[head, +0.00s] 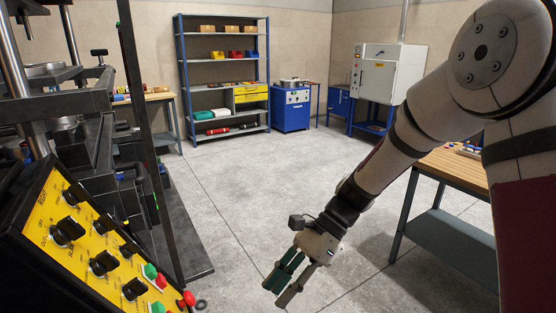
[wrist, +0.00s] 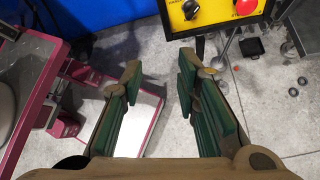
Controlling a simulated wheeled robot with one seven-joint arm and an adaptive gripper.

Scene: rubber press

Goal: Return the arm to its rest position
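My arm reaches down from the upper right in the head view. My gripper (head: 288,281) hangs over open floor between the yellow control panel (head: 85,245) and the wooden workbench (head: 455,170). In the wrist view, the two green-padded fingers of my gripper (wrist: 158,85) are spread apart. Nothing is between the pads, only floor and a pale flat surface below show through the gap. The gripper touches nothing that I can see.
The press (head: 100,140) and its control panel stand at the left. A blue shelf rack (head: 183,85), a blue cabinet (head: 291,110) and a white oven (head: 390,75) line the back. The middle floor (head: 260,190) is clear. Small dark rings (wrist: 293,92) lie on the floor.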

